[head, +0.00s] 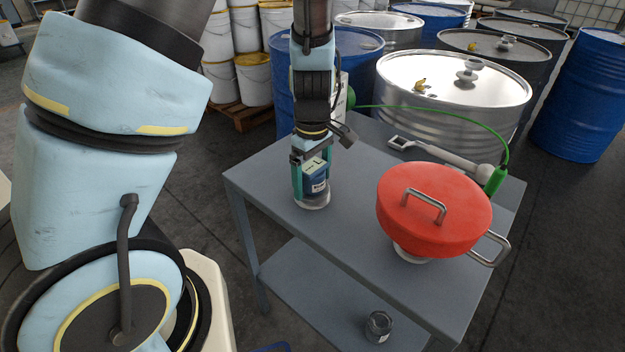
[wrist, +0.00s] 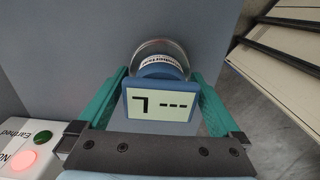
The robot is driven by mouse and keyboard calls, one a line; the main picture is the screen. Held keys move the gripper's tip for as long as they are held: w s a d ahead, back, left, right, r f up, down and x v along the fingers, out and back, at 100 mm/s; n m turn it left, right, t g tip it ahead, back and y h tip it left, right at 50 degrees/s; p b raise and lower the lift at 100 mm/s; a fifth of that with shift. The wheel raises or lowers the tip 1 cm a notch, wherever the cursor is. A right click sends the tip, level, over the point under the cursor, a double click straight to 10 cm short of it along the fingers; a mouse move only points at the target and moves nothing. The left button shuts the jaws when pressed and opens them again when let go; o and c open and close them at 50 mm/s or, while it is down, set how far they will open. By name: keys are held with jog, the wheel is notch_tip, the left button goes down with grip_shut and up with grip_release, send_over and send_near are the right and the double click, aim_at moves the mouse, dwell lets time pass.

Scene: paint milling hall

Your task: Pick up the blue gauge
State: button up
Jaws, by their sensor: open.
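The blue gauge (head: 317,184) stands on a round clear or metallic base on the grey table (head: 362,232), near its far left part. In the wrist view the gauge (wrist: 160,103) shows a pale display with dark marks, a blue rim and a white label behind it. My gripper (head: 310,182) is pointed down over the gauge, with green fingers on both sides of it. In the wrist view my gripper (wrist: 160,92) is open, one finger left and one right of the gauge. Whether either finger touches it I cannot tell.
A red lidded pot (head: 433,205) with metal handles stands on the table to the right. A green cable (head: 440,110) runs from a box behind my gripper to a green clamp (head: 495,180). A grey tool (head: 435,156) lies behind the pot. A small jar (head: 378,326) sits on the lower shelf.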

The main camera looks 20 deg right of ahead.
jog(key=shift+c, duration=0.2)
jog(key=c, duration=1.3)
jog(key=shift+o, duration=0.2)
jog(key=shift+r, duration=0.1)
notch_tip(320, 180, up, 10)
jog(key=shift+r+p, duration=0.15)
jog(key=shift+p, duration=0.3)
notch_tip(320, 180, up, 10)
jog(key=p, duration=1)
jog(key=shift+r+p, duration=0.25)
jog(key=shift+p, duration=0.05)
